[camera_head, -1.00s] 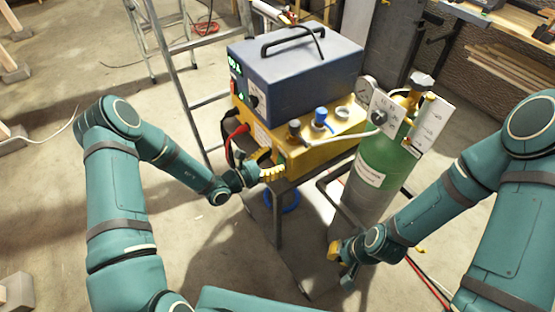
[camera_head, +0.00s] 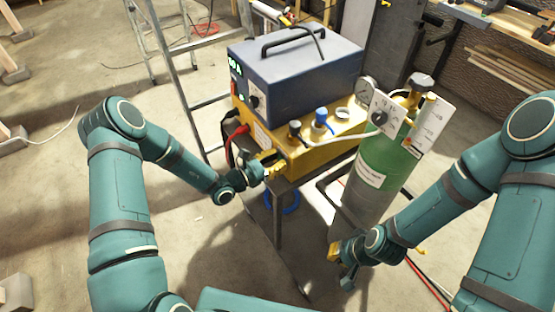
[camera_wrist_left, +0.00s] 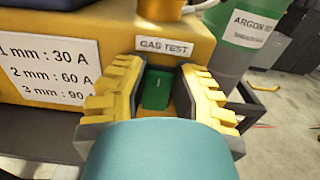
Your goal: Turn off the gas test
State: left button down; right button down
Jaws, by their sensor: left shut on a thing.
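The yellow box (camera_head: 345,125) carries a label reading GAS TEST (camera_wrist_left: 164,47) on its front in the left wrist view. Just below that label is a green rocker switch (camera_wrist_left: 156,89). My left gripper (camera_head: 275,166) is at the front lower corner of the yellow box. In the left wrist view, its yellow ribbed fingers stand on either side of the switch, shut on it. The switch's lower part is hidden by my teal wrist. My right gripper (camera_head: 340,264) hangs low in front of the gas cylinder, away from the box; its jaw gap is unclear.
A blue welding unit (camera_head: 295,75) with a lit display sits on the yellow box. A green and grey argon cylinder (camera_head: 380,165) with gauge and hose stands to the right. A ladder (camera_head: 172,60) stands behind left. Floor in front is open.

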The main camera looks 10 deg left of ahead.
pick_arm(q)
jog(key=shift+s+a+f+t+h+b, duration=0.15)
jog(key=shift+f+t+h+b, duration=0.2)
jog(key=shift+t+h+b, duration=0.7)
jog(key=shift+r+b, duration=0.1)
jog(key=shift+b, duration=0.4)
jog(key=shift+r, duration=0.1)
jog(key=c, duration=0.7)
grip_release()
jog(key=shift+s+a, duration=0.1)
jog(key=v, duration=1.1)
jog(key=shift+s+a+f, duration=0.2)
jog(key=shift+s+f, duration=0.05)
jog(key=shift+f, duration=0.1)
